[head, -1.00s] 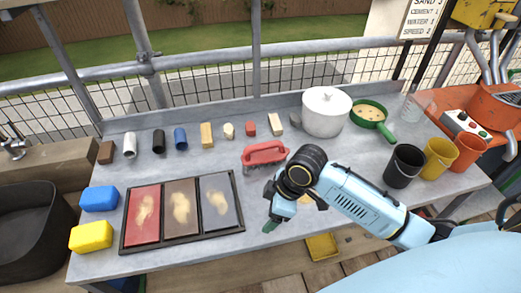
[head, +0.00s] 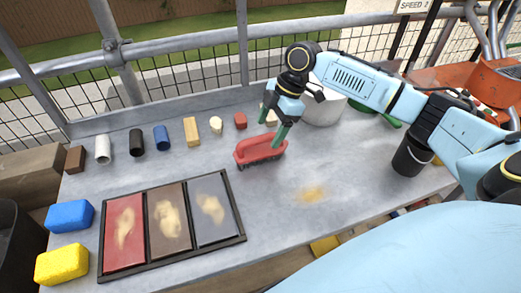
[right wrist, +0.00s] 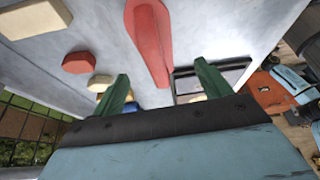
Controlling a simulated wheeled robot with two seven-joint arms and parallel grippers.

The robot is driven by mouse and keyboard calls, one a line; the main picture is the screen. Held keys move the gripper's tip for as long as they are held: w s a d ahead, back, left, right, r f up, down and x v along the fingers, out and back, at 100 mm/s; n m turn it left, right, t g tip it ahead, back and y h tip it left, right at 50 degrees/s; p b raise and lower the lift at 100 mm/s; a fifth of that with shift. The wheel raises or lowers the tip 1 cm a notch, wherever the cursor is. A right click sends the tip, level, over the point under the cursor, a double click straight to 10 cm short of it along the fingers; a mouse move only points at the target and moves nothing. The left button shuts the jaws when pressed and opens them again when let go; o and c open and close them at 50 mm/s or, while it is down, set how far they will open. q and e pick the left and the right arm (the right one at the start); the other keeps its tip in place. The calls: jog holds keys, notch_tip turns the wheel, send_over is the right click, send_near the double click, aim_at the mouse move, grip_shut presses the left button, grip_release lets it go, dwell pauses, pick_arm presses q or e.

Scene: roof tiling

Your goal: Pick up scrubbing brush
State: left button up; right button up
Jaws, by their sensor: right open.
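The red scrubbing brush (head: 258,152) lies on the grey table in the head view, just right of the tile tray. My right gripper (head: 273,125) is open over the brush's right end, its green fingers pointing down. One finger overlaps the brush handle in the picture; I cannot tell if they touch. In the right wrist view the red brush (right wrist: 148,42) runs lengthwise ahead of the gap between the open green fingers (right wrist: 161,76). My left gripper is not in view.
A framed tray (head: 241,236) with three smeared tiles lies left of the brush. Small blocks and cylinders, including a red one (head: 240,120), line the back. Blue (head: 70,216) and yellow (head: 62,263) sponges sit left. A black bucket (head: 411,156) stands right.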

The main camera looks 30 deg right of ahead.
aim_at(264, 136)
jog(key=shift+a+f, duration=0.25)
jog(key=shift+f, duration=0.3)
jog(key=shift+w+a+f, duration=0.2)
jog(key=shift+a+f, duration=0.1)
jog(key=shift+f, duration=0.35)
jog(key=b+x, duration=0.1)
jog(key=x, duration=0.3)
jog(key=shift+w+f, duration=0.15)
jog(key=shift+w, duration=0.05)
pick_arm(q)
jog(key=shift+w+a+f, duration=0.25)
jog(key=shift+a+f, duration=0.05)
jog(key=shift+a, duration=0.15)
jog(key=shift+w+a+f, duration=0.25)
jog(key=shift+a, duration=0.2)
pick_arm(e)
jog(key=c, duration=1.1)
